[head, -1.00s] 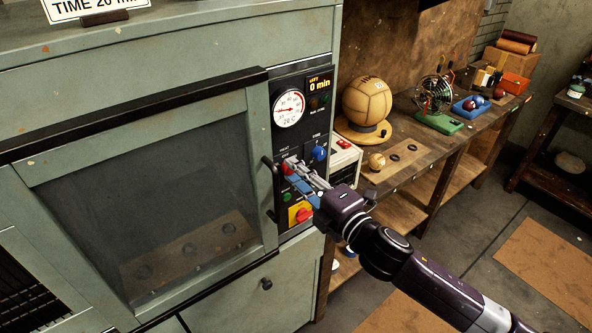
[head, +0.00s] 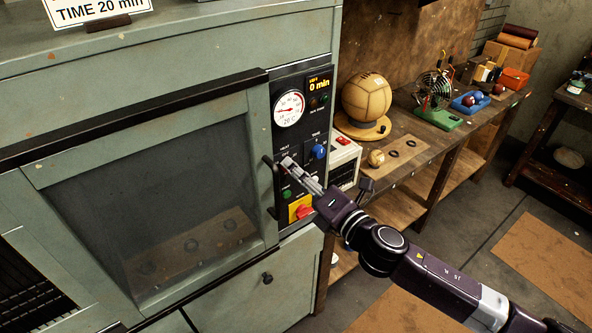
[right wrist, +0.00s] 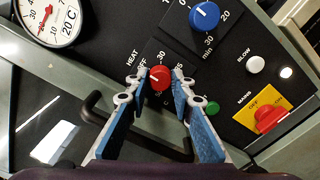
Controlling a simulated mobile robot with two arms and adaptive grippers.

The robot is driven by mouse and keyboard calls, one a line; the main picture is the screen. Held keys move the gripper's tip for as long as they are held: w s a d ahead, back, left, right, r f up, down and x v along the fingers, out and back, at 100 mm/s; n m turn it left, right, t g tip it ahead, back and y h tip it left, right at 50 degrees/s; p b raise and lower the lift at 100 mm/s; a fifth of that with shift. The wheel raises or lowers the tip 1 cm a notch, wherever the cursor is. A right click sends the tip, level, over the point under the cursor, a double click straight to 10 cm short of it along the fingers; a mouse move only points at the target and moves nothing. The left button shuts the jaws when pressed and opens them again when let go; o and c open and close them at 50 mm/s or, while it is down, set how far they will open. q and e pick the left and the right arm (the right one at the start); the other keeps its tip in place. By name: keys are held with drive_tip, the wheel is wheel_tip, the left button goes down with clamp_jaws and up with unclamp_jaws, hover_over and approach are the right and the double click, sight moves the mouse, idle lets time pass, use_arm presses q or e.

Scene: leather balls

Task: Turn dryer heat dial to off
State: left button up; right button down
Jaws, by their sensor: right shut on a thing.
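The dryer (head: 160,65) is a grey-green cabinet with a dark control panel (head: 320,128). In the right wrist view the red heat dial (right wrist: 160,78) sits by the HEAT and OFF lettering. A pale mark on it seems to point to the upper left, toward OFF. My right gripper (head: 288,164) reaches the panel from the right and hides the dial in the head view. In the right wrist view its fingertips (right wrist: 157,83) are shut on the dial, one on each side. My left gripper is not in view.
A blue time dial (head: 319,151) is just above right of my gripper. A red mains switch on a yellow plate (head: 300,207) and a green button (right wrist: 212,107) are below. The dark door handle (head: 270,175) is close left. A workbench with a ball (head: 367,96) stands right.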

idle(0.3)
drive_tip(key=c, duration=2)
unclamp_jaws()
drive_tip(key=shift+o, duration=0.2)
drive_tip(key=v, duration=1.2)
